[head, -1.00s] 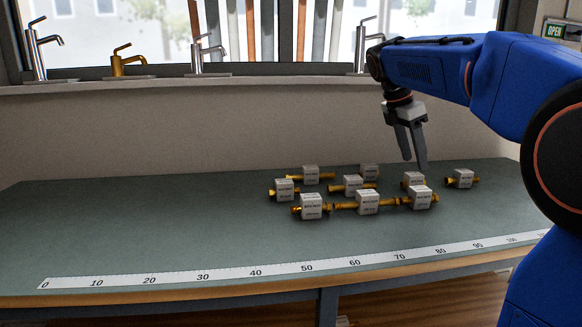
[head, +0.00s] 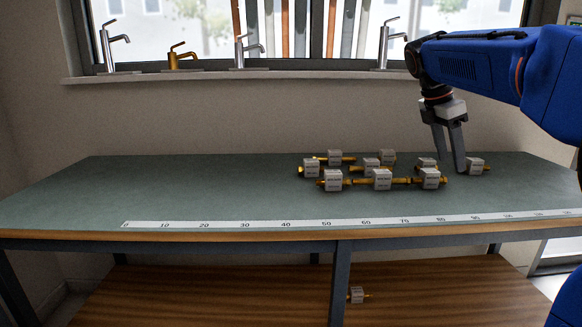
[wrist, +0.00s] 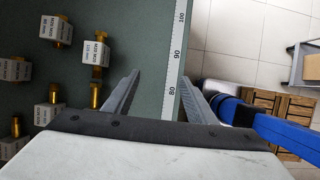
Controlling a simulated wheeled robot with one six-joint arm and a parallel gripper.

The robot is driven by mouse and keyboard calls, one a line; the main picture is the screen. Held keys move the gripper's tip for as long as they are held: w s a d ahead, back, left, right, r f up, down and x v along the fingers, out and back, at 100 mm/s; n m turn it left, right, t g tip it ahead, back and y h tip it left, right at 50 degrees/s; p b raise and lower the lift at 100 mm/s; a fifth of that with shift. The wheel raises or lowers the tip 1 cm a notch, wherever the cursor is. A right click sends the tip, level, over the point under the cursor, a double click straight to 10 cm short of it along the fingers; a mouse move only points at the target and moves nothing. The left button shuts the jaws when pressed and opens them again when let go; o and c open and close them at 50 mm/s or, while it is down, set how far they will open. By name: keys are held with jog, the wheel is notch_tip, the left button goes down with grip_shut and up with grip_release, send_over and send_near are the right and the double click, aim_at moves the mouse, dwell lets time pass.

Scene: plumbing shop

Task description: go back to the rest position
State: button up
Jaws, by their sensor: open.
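My gripper (head: 450,158) hangs above the right part of the green bench top (head: 200,190), fingers pointing down. It is open, and in the wrist view the space between its fingers (wrist: 160,78) is empty, with bare bench and the ruler strip (wrist: 177,60) beyond. Several brass fittings with white labelled blocks lie in a loose group on the bench, such as the front one (head: 382,180). The rightmost fitting (head: 476,166) appears just right of my fingers in the head view; whether they touch cannot be told there. In the wrist view the fittings (wrist: 95,50) lie left of the fingers.
The bench's left half is clear. A window sill (head: 210,77) with several taps runs behind. A lone fitting (head: 356,295) lies on the wooden lower shelf (head: 200,290). Wooden crates (wrist: 275,105) stand on the tiled floor in the wrist view.

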jog(key=s+a+f+m+t+y, duration=0.1)
jog(key=s+a+f+m, duration=0.2)
jog(key=s+f+m, duration=0.3)
jog(key=s+a+f+m+t+y, duration=0.2)
jog(key=s+a+f+m, duration=0.2)
jog(key=s+f, duration=0.7)
jog(key=s+a+f+m+t+y, duration=0.1)
jog(key=s+a+f+m, duration=0.3)
jog(key=s+f+m, duration=0.4)
jog(key=s+f, duration=0.1)
jog(key=s, duration=0.3)
jog(key=shift+s+t, duration=0.3)
jog(key=shift+s, duration=0.05)
